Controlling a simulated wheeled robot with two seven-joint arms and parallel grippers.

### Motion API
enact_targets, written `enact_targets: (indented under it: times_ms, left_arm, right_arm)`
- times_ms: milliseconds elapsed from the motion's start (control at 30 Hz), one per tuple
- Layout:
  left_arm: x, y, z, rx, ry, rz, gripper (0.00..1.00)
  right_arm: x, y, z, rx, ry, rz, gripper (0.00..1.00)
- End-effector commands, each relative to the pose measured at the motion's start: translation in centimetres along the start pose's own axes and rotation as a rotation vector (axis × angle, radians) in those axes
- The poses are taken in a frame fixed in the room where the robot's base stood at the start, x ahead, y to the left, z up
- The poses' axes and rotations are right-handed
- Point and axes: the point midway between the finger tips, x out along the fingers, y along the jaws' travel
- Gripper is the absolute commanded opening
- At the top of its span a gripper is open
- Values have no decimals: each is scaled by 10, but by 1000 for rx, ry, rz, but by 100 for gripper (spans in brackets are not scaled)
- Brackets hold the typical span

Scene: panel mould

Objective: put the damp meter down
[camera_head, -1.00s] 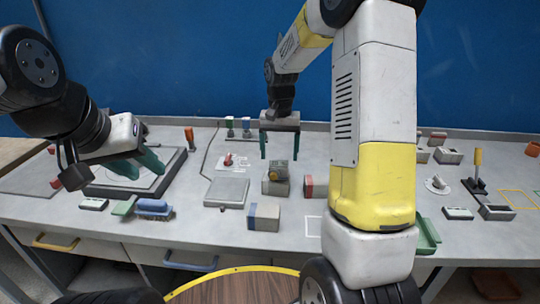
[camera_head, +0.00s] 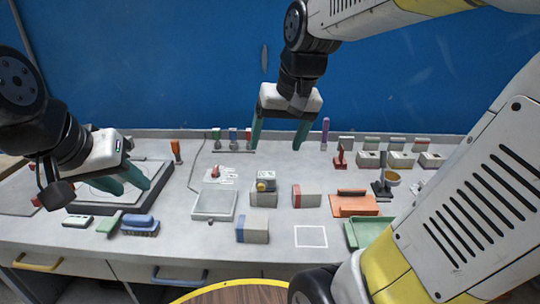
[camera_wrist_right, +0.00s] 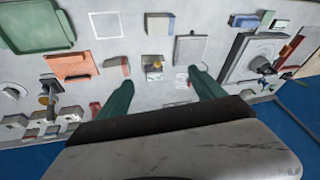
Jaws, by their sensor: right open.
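A small yellow and grey device (camera_head: 266,176), which I take to be the damp meter, rests on or against a grey block (camera_head: 263,200) in the middle of the bench. It also shows in the right wrist view (camera_wrist_right: 153,66). My right gripper (camera_head: 278,145) is open and empty, above and behind the device and clear of it. Its green fingers stand wide apart in the right wrist view (camera_wrist_right: 160,78). My left gripper (camera_head: 132,190) is over the panel mould (camera_head: 160,183) at the left, its green fingers apart, with nothing visible between them.
A grey flat plate (camera_head: 214,204) lies left of the block, and a red-ended block (camera_head: 306,196) lies right of it. A blue-ended block (camera_head: 252,229) and a white outlined square (camera_head: 311,236) are in front. An orange tray (camera_head: 354,206) and green tray (camera_head: 370,231) lie further right.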

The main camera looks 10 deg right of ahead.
Motion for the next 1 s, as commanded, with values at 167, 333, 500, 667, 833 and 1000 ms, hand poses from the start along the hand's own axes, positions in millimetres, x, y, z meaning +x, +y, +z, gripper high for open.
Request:
enact_targets:
  times_ms: [167, 333, 500, 667, 833, 1000]
  left_arm:
    - [0, 0, 0, 0, 0, 0, 36]
    - [0, 0, 0, 0, 0, 0, 36]
    - [0, 0, 0, 0, 0, 0, 36]
    - [0, 0, 0, 0, 0, 0, 36]
    - [0, 0, 0, 0, 0, 0, 36]
    - [0, 0, 0, 0, 0, 0, 36]
  right_arm:
    - [-18, -4, 52, -71, 124, -46, 78]
    - [-19, -6, 76, -107, 181, -64, 78]
    - [-19, -6, 80, -115, 191, -67, 78]
    - [-19, -6, 80, -114, 190, -67, 78]
    - [-19, -6, 80, -113, 190, -67, 78]
    - [-19, -6, 80, -113, 190, -67, 78]
